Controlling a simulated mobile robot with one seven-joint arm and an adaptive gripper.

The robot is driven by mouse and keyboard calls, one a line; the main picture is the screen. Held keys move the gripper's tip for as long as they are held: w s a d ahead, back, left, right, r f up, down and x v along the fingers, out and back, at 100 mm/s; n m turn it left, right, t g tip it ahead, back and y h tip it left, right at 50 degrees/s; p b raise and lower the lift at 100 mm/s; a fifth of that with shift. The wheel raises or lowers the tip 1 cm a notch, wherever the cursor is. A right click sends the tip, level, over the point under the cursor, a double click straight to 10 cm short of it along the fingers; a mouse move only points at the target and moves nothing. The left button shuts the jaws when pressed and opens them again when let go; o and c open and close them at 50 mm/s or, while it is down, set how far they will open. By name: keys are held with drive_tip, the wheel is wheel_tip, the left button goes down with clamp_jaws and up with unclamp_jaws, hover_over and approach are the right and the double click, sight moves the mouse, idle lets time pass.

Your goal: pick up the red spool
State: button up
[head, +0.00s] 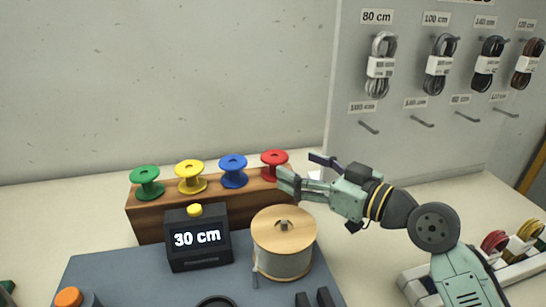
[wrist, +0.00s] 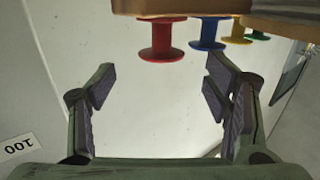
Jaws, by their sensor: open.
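The red spool (head: 274,164) stands at the right end of a wooden block, last in a row of spools. In the wrist view the red spool (wrist: 162,42) shows near the top, ahead of the fingers and roughly between them. My gripper (head: 298,171) is just to the right of the red spool in the head view, and one finger partly overlaps the block's end. In the wrist view my gripper (wrist: 160,82) has its two fingers wide apart with nothing between them. I cannot tell whether a finger touches the spool or block.
Blue (head: 233,171), yellow (head: 191,176) and green (head: 147,182) spools stand left of the red one on the wooden block (head: 150,222). In front are a 30 cm display (head: 198,238) and a wood-topped drum (head: 284,232). A pegboard (head: 420,140) with hanging laces stands behind at right.

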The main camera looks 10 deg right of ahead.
sight(285, 161)
drive_tip(key=shift+x, duration=0.95)
drive_tip(key=p+x, duration=0.3)
drive_tip(key=x, duration=0.1)
drive_tip(key=shift+w+a+r+p, duration=0.2)
drive_tip(key=shift+w+a+p, duration=0.05)
drive_tip(key=shift+a+p, duration=0.1)
drive_tip(key=shift+w+a+f, duration=0.1)
drive_tip(key=shift+w+f, duration=0.05)
drive_tip(key=shift+w, duration=0.15)
drive_tip(key=shift+c, duration=0.2)
drive_tip(key=c, duration=1.2)
